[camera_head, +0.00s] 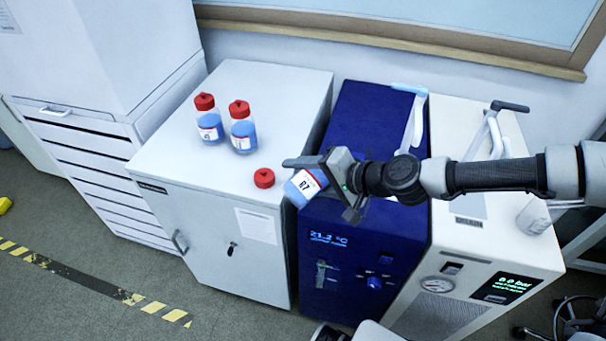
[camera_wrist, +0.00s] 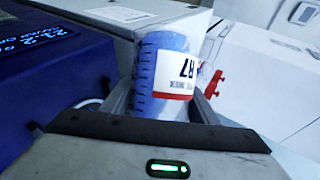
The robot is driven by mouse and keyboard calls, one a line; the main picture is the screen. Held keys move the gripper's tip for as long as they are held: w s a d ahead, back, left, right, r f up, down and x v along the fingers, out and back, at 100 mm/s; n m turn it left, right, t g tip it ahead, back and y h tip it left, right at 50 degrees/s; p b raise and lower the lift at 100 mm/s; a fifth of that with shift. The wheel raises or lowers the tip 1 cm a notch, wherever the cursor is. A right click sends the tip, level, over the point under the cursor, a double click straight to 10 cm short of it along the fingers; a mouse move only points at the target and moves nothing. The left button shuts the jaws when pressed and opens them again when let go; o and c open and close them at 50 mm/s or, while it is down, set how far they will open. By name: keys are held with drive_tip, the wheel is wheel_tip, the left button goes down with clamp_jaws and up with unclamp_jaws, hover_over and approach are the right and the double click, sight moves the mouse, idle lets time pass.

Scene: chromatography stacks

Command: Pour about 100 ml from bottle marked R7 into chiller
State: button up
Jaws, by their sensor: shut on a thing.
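The bottle marked R7 (camera_head: 305,186), with blue liquid and a white and red label, is held in my gripper (camera_head: 327,186). It is tilted, above the edge between the white cabinet and the chiller. No red cap shows on it, and its mouth cannot be made out. In the wrist view the bottle (camera_wrist: 165,70) stands between the fingers, its R7 label turned over. The chiller (camera_head: 355,125) is the dark blue unit with a 21.2 °C display; it also shows at the left of the wrist view (camera_wrist: 50,85). Its filling opening is not clearly seen.
Two red-capped bottles of blue liquid (camera_head: 209,120) (camera_head: 242,128) stand on the white cabinet (camera_head: 270,90). A loose red cap (camera_head: 264,178) lies near its front right. A white unit with a gauge (camera_head: 460,240) stands right of the chiller, under my arm.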

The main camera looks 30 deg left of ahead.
drive_tip(key=shift+m+g, duration=0.3)
drive_tip(key=shift+f, duration=0.1)
idle(0.5)
drive_tip(key=shift+m+g+y, duration=0.3)
drive_tip(key=shift+g+y, duration=0.1)
idle(2.8)
